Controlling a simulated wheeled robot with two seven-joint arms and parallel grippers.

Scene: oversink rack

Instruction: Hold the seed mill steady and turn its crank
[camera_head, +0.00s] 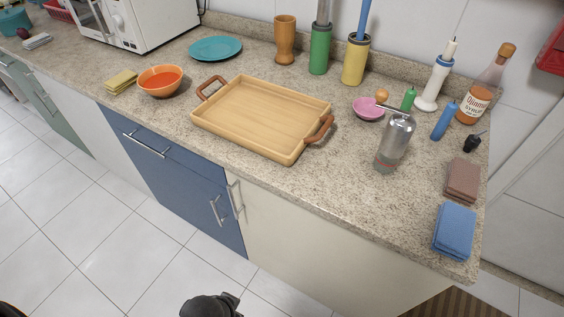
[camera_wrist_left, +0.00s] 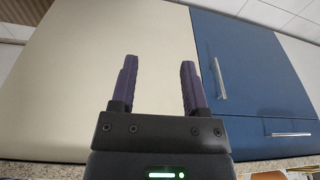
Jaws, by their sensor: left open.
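The seed mill (camera_head: 394,142) stands upright toward the right of the counter, with a silver metal upper part and a clear lower part. Its crank (camera_head: 397,109) reaches out to the left from the top and ends in a round wooden knob (camera_head: 381,95). My left gripper (camera_wrist_left: 158,82) shows in the left wrist view with its two purple fingers apart and nothing between them. It faces cabinet fronts, away from the mill. A black part of my own body shows at the bottom of the head view. My right gripper is not in view.
A wooden tray (camera_head: 205,118) with brown handles lies left of the mill. A pink bowl (camera_head: 368,109), green bottle (camera_head: 408,99), blue bottle (camera_head: 444,121) and syrup bottle (camera_head: 480,94) stand behind it. Brown (camera_head: 462,179) and blue cloths (camera_head: 454,229) lie right. Counter in front is clear.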

